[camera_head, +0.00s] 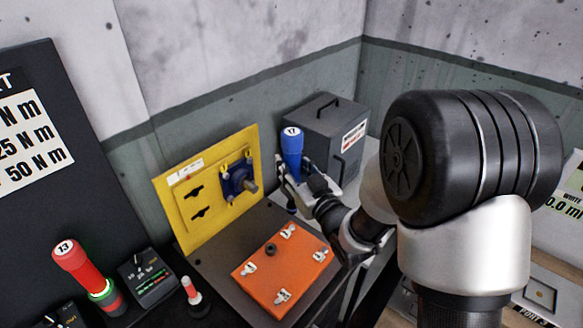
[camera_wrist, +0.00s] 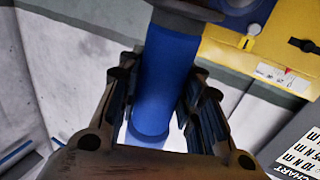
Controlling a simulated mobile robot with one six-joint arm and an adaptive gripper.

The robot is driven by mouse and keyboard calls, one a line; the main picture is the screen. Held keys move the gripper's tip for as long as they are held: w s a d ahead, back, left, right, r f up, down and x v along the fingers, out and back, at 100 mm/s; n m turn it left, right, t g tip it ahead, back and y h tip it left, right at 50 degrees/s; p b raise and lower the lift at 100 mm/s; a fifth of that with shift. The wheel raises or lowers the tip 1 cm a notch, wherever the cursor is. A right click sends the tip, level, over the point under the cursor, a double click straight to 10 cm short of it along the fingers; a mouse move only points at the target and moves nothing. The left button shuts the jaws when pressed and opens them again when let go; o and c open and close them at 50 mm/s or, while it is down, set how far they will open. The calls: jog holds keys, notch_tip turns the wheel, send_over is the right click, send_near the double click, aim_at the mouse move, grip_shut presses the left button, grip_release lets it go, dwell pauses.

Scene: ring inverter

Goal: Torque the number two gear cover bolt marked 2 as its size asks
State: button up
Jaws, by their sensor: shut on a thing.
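My gripper (camera_head: 292,178) is shut on a blue tool (camera_head: 291,146) with a white cap marked 17, held upright above the far end of the bench. In the wrist view the blue tool (camera_wrist: 163,75) lies between the fingers of my gripper (camera_wrist: 160,108). The orange gear cover (camera_head: 262,278) lies on the bench nearer the camera, apart from the tool. It bears several bolts with white tags (camera_head: 288,230), too small to read, so I cannot tell which is number two. A dark knob or hole (camera_head: 270,249) shows on it.
A red tool marked 13 (camera_head: 76,262) stands at left beside a dark box with a display (camera_head: 147,279). A small red-and-white piece (camera_head: 191,290) stands nearby. A yellow panel (camera_head: 185,222), a grey cabinet (camera_head: 328,135) and a torque chart (camera_head: 30,135) surround the bench.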

jog(key=shift+f+b, duration=2.4)
jog(key=shift+b, duration=0.15)
jog(key=shift+f+b, duration=0.45)
jog(key=shift+f, duration=0.25)
jog(key=shift+r, duration=0.15)
jog(key=shift+f, duration=1.55)
jog(key=shift+r, duration=0.15)
jog(key=shift+r+p, duration=1.4)
jog(key=shift+r, duration=1.25)
jog(key=shift+d, duration=0.1)
